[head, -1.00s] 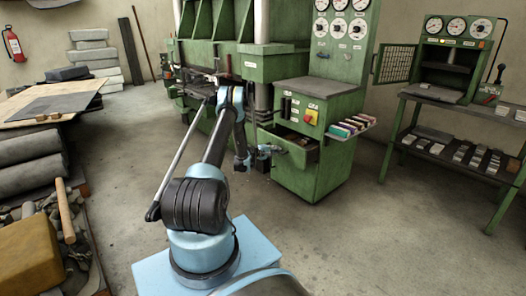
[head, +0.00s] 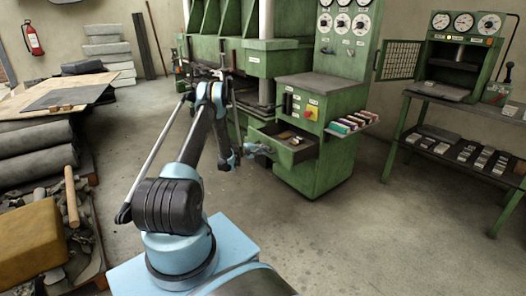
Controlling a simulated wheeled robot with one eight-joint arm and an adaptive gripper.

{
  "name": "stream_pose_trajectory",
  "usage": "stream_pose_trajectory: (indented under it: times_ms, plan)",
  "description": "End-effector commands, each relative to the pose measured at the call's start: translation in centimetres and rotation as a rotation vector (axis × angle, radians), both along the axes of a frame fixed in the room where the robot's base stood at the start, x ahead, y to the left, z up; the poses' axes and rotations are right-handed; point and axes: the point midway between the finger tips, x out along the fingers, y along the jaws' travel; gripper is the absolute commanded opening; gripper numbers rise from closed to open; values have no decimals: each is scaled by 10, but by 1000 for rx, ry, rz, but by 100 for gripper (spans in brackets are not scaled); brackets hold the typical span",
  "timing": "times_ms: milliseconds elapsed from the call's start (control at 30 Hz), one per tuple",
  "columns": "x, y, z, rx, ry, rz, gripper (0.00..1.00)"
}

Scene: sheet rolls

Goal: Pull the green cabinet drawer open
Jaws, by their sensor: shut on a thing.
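The green cabinet (head: 325,155) stands right of the middle, with a grey top, a red knob on a yellow plate and dark switches. Its drawer (head: 304,153) is pulled partly out to the left, and a few small light and brown items show inside. My gripper (head: 262,149) is at the drawer's front panel, shut on what seems to be its handle. The handle is hidden by the gripper, and the fingers are too small to make out clearly. My arm reaches in from the lower middle.
Colored small blocks lie on a side shelf (head: 352,125) of the cabinet. A green bench (head: 465,115) with gauges above and metal pieces stands at right. Grey rolls (head: 35,150) and a yellow block (head: 30,245) are at left. The floor before the cabinet is clear.

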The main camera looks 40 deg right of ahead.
Motion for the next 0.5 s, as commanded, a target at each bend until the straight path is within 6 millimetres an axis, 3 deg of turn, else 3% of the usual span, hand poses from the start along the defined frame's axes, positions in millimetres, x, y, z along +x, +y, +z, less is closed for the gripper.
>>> stream_pose_trajectory:
  times_ms: [100,133,200,500]
  plan:
    - [7,1,0,0,-3,14,0]
    - [7,1,0,0,-3,14,16]
    - [6,1,0,0,-2,12,30]
    - [3,0,0,0,-2,8,30]
